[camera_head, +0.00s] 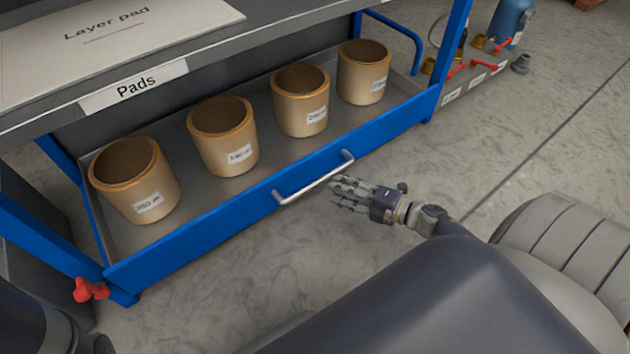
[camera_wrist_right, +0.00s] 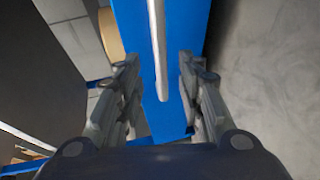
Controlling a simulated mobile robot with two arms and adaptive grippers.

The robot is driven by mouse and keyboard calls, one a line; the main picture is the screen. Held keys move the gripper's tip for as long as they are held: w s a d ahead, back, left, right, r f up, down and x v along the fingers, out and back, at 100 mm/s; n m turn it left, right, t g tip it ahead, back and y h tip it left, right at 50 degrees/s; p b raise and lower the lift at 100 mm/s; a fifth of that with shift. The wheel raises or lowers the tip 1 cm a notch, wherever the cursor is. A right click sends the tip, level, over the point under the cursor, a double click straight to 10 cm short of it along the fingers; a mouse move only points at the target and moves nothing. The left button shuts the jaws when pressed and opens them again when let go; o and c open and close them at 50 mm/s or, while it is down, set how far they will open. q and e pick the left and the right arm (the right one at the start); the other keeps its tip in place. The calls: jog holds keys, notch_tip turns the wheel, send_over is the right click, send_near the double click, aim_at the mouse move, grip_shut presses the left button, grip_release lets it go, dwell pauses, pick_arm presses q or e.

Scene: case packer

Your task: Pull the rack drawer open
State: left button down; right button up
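The rack drawer has a blue front (camera_head: 235,221) that runs between the rack's blue posts, with a silver bar handle (camera_head: 312,180). Whether it is pulled out at all is hard to tell. My right gripper (camera_head: 334,190) is just in front of the handle, near its right half. In the right wrist view, the fingers (camera_wrist_right: 158,75) are open and apart. The silver handle (camera_wrist_right: 158,45) lies between them lengthwise, and neither finger clearly touches it. The blue drawer front (camera_wrist_right: 135,25) is behind it. My left gripper does not show; only dark arm parts are at the lower left.
Several tan cups (camera_head: 231,149) stand in the drawer's grey tray. Above is a shelf with a "Pads" label (camera_head: 134,86) and a layer pad (camera_head: 105,35). A red knob (camera_head: 90,290) sits at the lower left.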

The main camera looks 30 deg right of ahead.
aim_at(317, 180)
jog(key=shift+b+x, duration=1.55)
jog(key=shift+x, duration=2.35)
jog(key=shift+c, duration=0.6)
grip_shut()
